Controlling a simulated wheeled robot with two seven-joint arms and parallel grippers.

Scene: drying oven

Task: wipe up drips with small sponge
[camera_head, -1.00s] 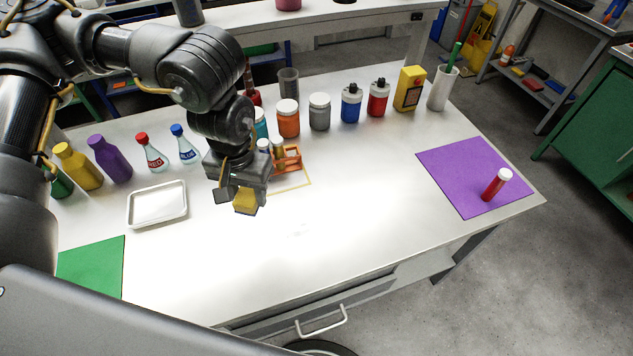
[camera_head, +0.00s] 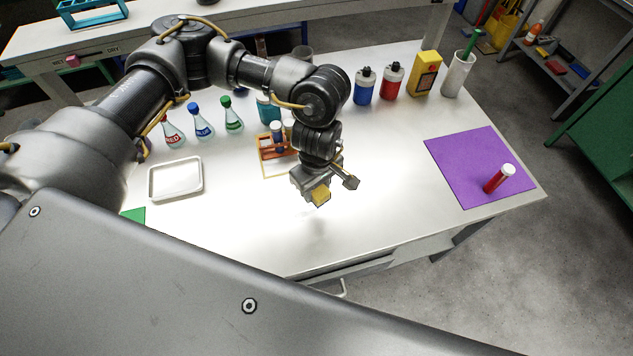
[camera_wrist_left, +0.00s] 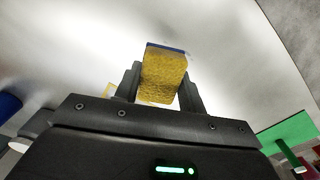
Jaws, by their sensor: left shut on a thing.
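My left gripper (camera_head: 323,188) is shut on a small yellow sponge (camera_head: 320,196). It holds the sponge over the bare middle of the white table (camera_head: 385,195). In the left wrist view the sponge (camera_wrist_left: 163,78) sits between the two dark fingers (camera_wrist_left: 162,88), with a dark bluish strip along its far edge. A soft shadow lies on the table below the sponge, so it looks a little above the surface. I cannot make out any drips on the bright tabletop. My right gripper is not in view.
A white tray (camera_head: 151,188) is at the left. An orange rack (camera_head: 268,154) with tubes, flasks, blue (camera_head: 363,91) and red (camera_head: 391,83) bottles and a yellow box (camera_head: 426,73) stand behind. A purple mat (camera_head: 460,165) bears a red tube (camera_head: 495,181). The front middle is clear.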

